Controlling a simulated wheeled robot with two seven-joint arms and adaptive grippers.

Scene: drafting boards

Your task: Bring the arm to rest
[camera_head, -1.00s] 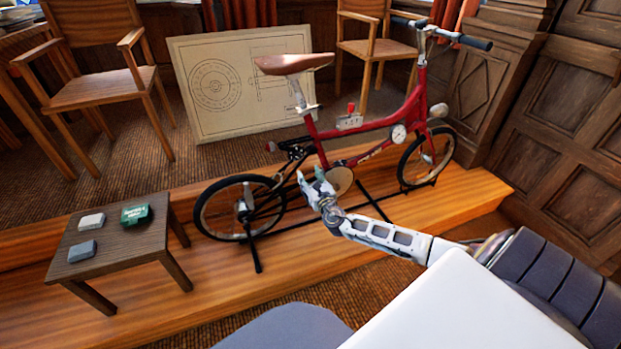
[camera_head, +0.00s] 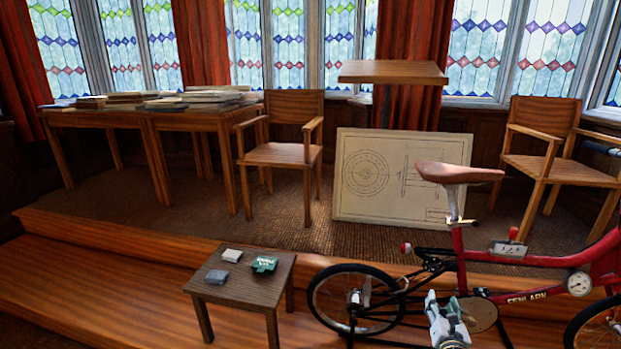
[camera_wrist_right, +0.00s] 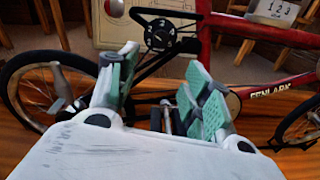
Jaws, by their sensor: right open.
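My right gripper (camera_head: 446,304) shows at the bottom of the head view, in front of the red bicycle (camera_head: 536,283) near its crank. In the right wrist view the jaws (camera_wrist_right: 165,72) are open, with green pads apart and nothing between them. The bicycle's frame, chainwheel and pedal lie beyond the fingers there. I cannot tell the exact gap to the bicycle. Most of my right arm is below the head view. My left gripper is not in view.
A drawing board (camera_head: 392,185) leans behind the bicycle. Chairs and paper-laden tables stand behind. The wooden step (camera_head: 110,290) is clear at left.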

